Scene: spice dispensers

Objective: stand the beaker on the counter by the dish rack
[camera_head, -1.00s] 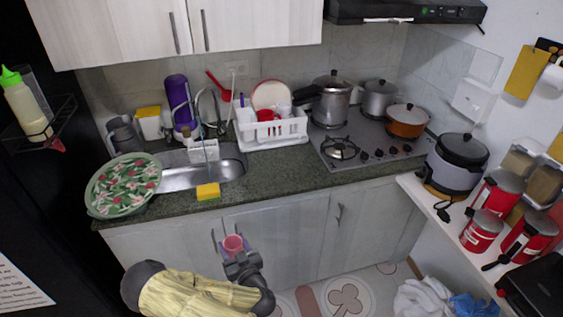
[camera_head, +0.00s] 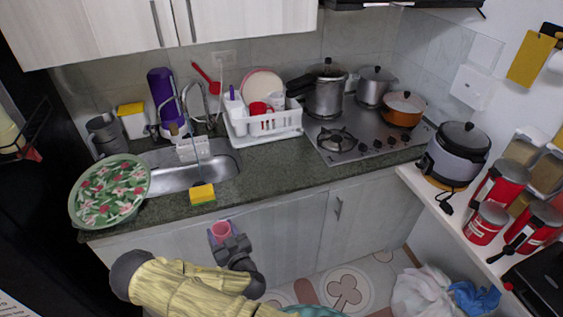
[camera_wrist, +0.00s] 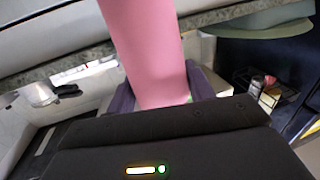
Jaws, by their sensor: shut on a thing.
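The pink beaker (camera_head: 221,230) is held in my gripper (camera_head: 224,238), which is shut on it in front of the lower cabinet doors, below the counter edge. In the wrist view the beaker (camera_wrist: 152,50) rises from between the purple finger pads, its far end cut off by the frame. The white dish rack (camera_head: 262,125) stands on the dark green counter (camera_head: 285,168) between the sink and the stove. It holds plates and a red cup. The beaker is apart from the counter and the rack.
Left of the rack are the sink (camera_head: 205,172), a yellow sponge (camera_head: 202,194) at its front edge and a flowered basin (camera_head: 110,191). The stove (camera_head: 360,140) with pots is to the right. Counter in front of the rack is clear.

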